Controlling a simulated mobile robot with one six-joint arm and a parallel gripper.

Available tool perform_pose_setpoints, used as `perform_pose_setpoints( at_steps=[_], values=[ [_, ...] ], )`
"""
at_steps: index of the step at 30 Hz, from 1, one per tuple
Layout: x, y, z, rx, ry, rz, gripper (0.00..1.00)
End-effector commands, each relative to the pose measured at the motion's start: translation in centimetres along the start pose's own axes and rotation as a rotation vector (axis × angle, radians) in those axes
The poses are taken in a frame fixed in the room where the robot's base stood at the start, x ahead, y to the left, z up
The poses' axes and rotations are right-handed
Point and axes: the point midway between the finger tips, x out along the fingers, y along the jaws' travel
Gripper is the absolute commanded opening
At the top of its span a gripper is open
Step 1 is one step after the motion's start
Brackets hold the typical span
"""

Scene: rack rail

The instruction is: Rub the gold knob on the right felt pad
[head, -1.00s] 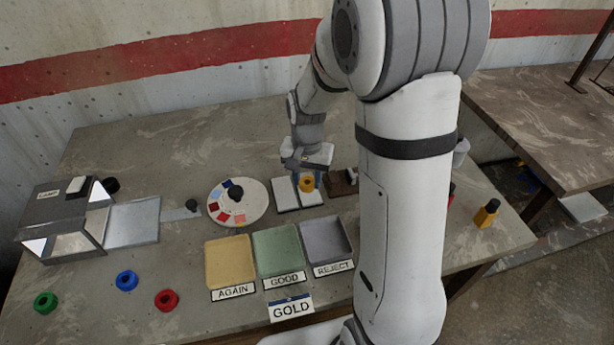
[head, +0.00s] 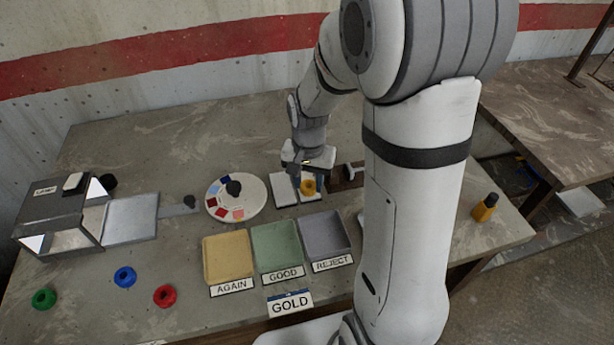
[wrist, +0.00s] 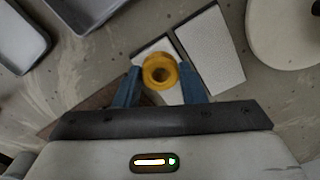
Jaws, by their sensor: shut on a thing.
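The gold knob (head: 308,185) is a ring-shaped yellow piece with a hole, held between the blue fingers of my gripper (wrist: 154,88). The knob also shows in the wrist view (wrist: 160,71). My gripper is shut on it. In the head view the knob is over the right felt pad (head: 316,197), a pale rectangle. In the wrist view that pad (wrist: 150,48) is partly hidden behind the knob and fingers. I cannot tell whether the knob touches the pad. The left felt pad (head: 284,190) lies beside it, bare.
Yellow AGAIN (head: 228,258), green GOOD (head: 277,246) and grey REJECT (head: 325,236) trays stand in front of the pads. A round colour disc (head: 252,198) is to the left. Green, blue and red knobs lie front left. A lamp box (head: 62,220) stands far left. A brown block (head: 340,184) is close at right.

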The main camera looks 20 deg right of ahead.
Motion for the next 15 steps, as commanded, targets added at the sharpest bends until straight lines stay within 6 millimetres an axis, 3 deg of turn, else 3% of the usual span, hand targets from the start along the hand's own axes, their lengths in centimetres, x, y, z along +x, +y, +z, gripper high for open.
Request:
perform_pose_setpoints(
  at_steps=[15],
  values=[
    [-0.1, -0.7, -1.3, 0.000, 0.000, 0.000, 0.00]
  ],
)
